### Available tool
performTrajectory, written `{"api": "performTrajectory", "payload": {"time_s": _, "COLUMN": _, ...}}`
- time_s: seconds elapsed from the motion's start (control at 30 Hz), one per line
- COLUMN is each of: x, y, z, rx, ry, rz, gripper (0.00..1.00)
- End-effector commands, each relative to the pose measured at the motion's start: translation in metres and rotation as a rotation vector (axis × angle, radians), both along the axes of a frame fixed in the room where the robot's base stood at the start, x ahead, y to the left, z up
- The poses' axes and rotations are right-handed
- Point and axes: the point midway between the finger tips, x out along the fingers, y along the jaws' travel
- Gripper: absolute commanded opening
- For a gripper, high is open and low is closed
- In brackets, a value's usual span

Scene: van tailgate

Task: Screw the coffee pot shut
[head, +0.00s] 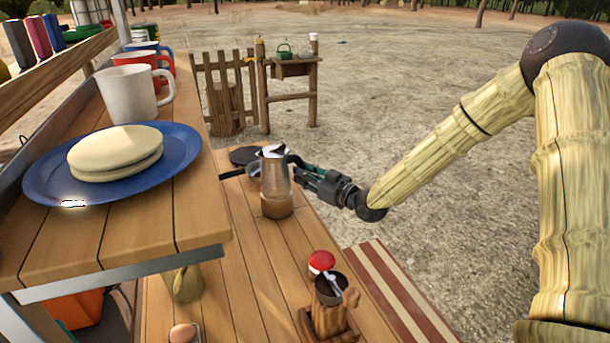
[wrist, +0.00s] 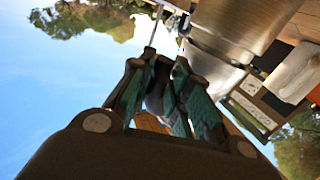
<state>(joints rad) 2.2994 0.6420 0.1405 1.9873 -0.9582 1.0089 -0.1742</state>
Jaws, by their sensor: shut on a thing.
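The metal coffee pot (head: 276,183) stands upright on the lower wooden shelf. Its lower part looks brownish in the head view, and its top is partly covered by glare. My gripper (head: 297,163) reaches in from the right and meets the upper part of the pot. In the wrist view my gripper (wrist: 158,72) has its green-padded fingers close together around a dark piece that seems to be the pot's handle. The pot's shiny metal body (wrist: 235,25) is beside the fingertips there. The fingers hide most of the held piece, and I cannot tell how tightly the pot's parts are joined.
A dark pan (head: 243,155) lies behind the pot. A blue plate (head: 40,182) with flatbreads and several mugs (head: 128,95) stand on the raised shelf at left. A red-lidded jar (head: 320,262) and a wooden grinder (head: 328,315) stand in front. Open ground lies to the right.

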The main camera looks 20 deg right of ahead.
Motion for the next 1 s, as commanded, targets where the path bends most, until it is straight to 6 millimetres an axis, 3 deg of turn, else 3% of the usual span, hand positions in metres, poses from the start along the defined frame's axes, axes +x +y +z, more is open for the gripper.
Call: {"api": "performTrajectory", "payload": {"time_s": 1.0, "x": 0.000, "y": 0.000, "z": -0.011, "rx": 0.000, "ry": -0.001, "rz": 0.000, "gripper": 0.00}}
